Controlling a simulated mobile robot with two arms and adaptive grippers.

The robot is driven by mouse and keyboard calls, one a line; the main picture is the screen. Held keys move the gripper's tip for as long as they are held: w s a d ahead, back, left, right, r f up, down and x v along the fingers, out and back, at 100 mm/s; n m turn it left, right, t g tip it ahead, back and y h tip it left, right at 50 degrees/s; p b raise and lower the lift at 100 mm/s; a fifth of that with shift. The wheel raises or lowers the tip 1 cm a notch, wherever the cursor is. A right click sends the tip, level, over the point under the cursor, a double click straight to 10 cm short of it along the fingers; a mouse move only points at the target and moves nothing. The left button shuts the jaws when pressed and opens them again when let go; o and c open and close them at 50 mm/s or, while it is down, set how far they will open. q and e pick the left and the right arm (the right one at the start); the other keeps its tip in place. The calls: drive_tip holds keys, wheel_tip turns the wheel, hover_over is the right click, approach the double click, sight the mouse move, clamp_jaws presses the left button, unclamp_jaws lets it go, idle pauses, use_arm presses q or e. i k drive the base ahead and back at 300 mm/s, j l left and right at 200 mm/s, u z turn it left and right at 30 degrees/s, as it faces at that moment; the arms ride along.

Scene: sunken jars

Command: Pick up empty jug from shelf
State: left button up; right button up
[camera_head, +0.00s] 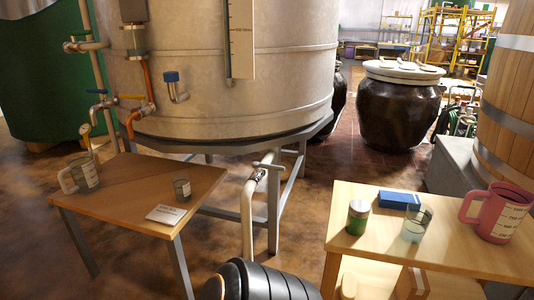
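A pink measuring jug (492,212) with a white scale stands upright at the right end of the light wooden table (465,255) on the right. Whether it is empty cannot be told, as its inside is hidden. Neither of my grippers is in view.
The right table also bears a green jar (358,216), a blue box (398,199) and a clear glass (415,222). A small glass (181,187) and white card (166,215) are on the brown table. A large tank (220,80) and pipe (247,205) stand behind.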

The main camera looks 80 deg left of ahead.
sight(82, 169)
drive_tip(key=j+u, duration=0.1)
drive_tip(key=u, duration=0.35)
drive_tip(key=i+u, duration=0.1)
drive_tip(key=u, duration=0.3)
drive_tip(key=i+u, duration=0.1)
drive_tip(key=u, duration=0.35)
